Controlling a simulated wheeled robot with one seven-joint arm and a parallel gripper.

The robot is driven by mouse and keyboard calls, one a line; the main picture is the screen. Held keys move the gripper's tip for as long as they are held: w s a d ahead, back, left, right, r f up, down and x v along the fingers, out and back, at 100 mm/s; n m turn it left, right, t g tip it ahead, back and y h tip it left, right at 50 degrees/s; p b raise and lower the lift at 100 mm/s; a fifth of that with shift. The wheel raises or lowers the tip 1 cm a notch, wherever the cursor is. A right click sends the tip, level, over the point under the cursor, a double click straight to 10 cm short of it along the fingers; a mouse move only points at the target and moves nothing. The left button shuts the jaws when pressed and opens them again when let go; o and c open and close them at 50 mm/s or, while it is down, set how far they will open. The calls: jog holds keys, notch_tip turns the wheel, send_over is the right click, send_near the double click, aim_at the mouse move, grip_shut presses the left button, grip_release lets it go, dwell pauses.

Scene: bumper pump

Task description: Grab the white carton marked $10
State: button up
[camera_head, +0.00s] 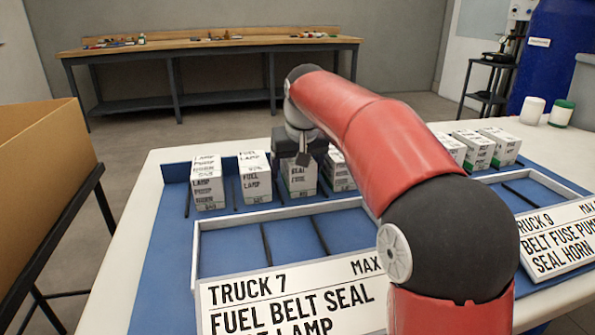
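Several white cartons with black lettering and green-edged bases stand in a row on the blue mat. From the left they are a LAMP carton (208,188), a FUEL LAMP carton (255,183), a SEAL carton (300,183) and a partly hidden carton (338,176). More stand at right, including one carton (474,152) and an end carton (502,148). The small price marks are too small to read, so I cannot tell which is $10. My gripper (302,160) is at the top of the SEAL carton, covering part of it. Its fingertips are not clear, and contact is uncertain.
A white-framed blue tray (290,240) with dark dividers and a TRUCK 7 sign (285,305) lies in front. A TRUCK 9 tray (530,192) is at right. A brown bin (40,190) stands left. My red arm hides the middle of the table.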

jog(key=shift+f, duration=0.1)
jog(key=shift+c, duration=0.2)
jog(key=c, duration=1.2)
